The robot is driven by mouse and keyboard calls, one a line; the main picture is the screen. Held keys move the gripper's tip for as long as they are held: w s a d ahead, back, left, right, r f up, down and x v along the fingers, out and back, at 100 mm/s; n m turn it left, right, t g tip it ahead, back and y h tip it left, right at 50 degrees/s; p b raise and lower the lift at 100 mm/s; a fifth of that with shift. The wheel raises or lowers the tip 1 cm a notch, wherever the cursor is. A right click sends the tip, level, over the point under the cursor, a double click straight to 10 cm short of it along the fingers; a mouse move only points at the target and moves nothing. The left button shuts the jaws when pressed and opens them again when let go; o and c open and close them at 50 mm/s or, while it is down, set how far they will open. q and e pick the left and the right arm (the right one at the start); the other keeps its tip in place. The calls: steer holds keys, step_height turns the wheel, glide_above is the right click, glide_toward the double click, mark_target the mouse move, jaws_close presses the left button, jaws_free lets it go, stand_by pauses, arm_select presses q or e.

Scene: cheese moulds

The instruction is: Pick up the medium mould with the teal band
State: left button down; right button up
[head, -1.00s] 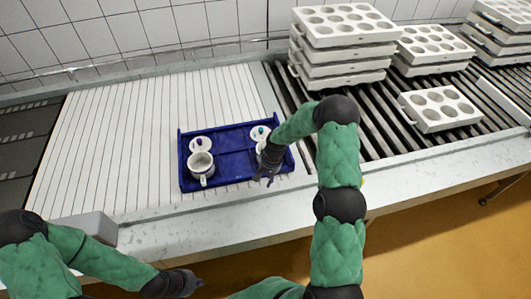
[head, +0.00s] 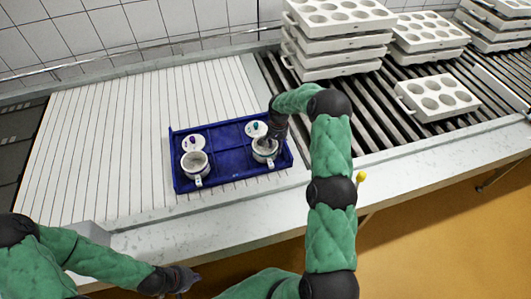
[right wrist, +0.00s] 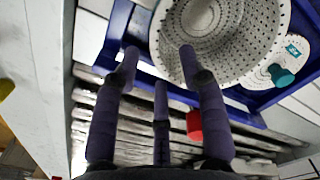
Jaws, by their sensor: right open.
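A white perforated mould (head: 264,156) sits in the right part of the blue crate, beside a round white lid (head: 252,129) with a teal knob. The right wrist view shows the mould (right wrist: 235,40) open-topped, with the teal-knobbed lid (right wrist: 262,82) beside it. No teal band is clear on the mould itself. My right gripper (head: 272,139) is at this mould, partly covering it. In the right wrist view its fingers (right wrist: 160,58) are spread and empty, tips near the mould's rim; contact cannot be told. My left gripper (head: 184,279) is low, away from the crate, its fingers unclear.
The blue crate (head: 228,158) also holds another white mould (head: 198,176) and a purple-knobbed lid (head: 190,146) at left. Stacked mould blocks (head: 340,45) and a single block (head: 438,98) stand on the roller conveyor. A yellow knob (head: 361,177) is at the front edge. The slatted top (head: 110,150) left is clear.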

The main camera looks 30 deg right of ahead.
mark_target(277, 156)
step_height(277, 156, down, 5)
steer(key=shift+d+r, duration=0.15)
jaws_close()
